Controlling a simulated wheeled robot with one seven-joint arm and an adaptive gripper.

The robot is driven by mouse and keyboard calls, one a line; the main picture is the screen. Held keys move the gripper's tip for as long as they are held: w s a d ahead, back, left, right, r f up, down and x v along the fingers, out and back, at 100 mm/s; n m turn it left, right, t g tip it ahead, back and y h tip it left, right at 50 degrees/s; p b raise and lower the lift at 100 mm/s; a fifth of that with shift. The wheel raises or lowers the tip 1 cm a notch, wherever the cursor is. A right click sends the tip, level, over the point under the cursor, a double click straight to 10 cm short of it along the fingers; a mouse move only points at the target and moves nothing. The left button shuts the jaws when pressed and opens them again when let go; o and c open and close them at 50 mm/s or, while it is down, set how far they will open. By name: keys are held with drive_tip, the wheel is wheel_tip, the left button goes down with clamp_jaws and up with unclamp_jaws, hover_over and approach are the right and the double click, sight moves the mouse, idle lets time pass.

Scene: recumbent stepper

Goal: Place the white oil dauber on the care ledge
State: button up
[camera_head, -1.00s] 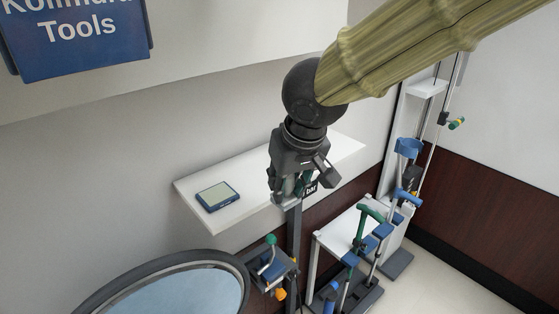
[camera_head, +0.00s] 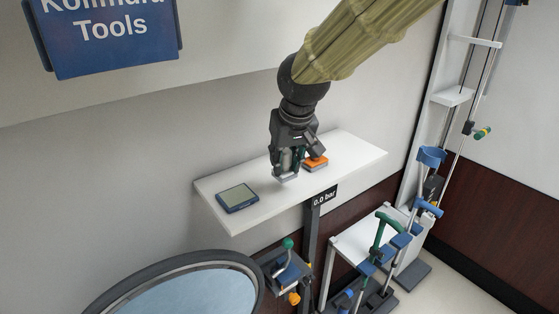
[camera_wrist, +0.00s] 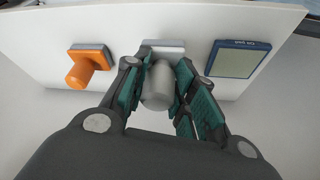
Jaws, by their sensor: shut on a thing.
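The white oil dauber, a pale grey-white cylinder on a flat block, is in my gripper (camera_head: 286,164). In the wrist view the dauber (camera_wrist: 158,88) stands between the green-padded fingers of my gripper (camera_wrist: 160,100), which are shut on it. The dauber's block (camera_head: 287,177) shows below the fingers in the head view. The care ledge (camera_head: 345,163) is the white shelf on the wall, also in the wrist view (camera_wrist: 230,20). The dauber is over the ledge, at or just above its surface; I cannot tell whether it touches.
An orange dauber (camera_head: 315,162) stands on the ledge close to my gripper, also in the wrist view (camera_wrist: 88,67). A blue-framed flat device (camera_head: 237,197) lies on the other side. A round blue-topped thing (camera_head: 190,294) and a stand with handles (camera_head: 380,245) are below.

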sight(286, 152)
drive_tip(key=shift+w+a+f+p, duration=0.1)
drive_tip(key=shift+w+a+p, duration=0.2)
drive_tip(key=shift+w, duration=0.35)
drive_tip(key=shift+w+a+p, duration=0.15)
drive_tip(key=shift+w+p, duration=0.15)
drive_tip(key=shift+w, duration=0.35)
drive_tip(key=shift+w+a+f+p, duration=0.1)
drive_tip(key=shift+w+a+p, duration=0.2)
drive_tip(key=shift+w, duration=0.35)
wheel_tip(286, 152, down, 4)
drive_tip(key=shift+r+p, duration=0.25)
drive_tip(key=shift+p, duration=0.65)
drive_tip(key=shift+d, duration=0.1)
drive_tip(key=shift+f, duration=0.1)
drive_tip(key=o, duration=1)
drive_tip(key=b+v, duration=0.4)
drive_tip(key=v, duration=0.8)
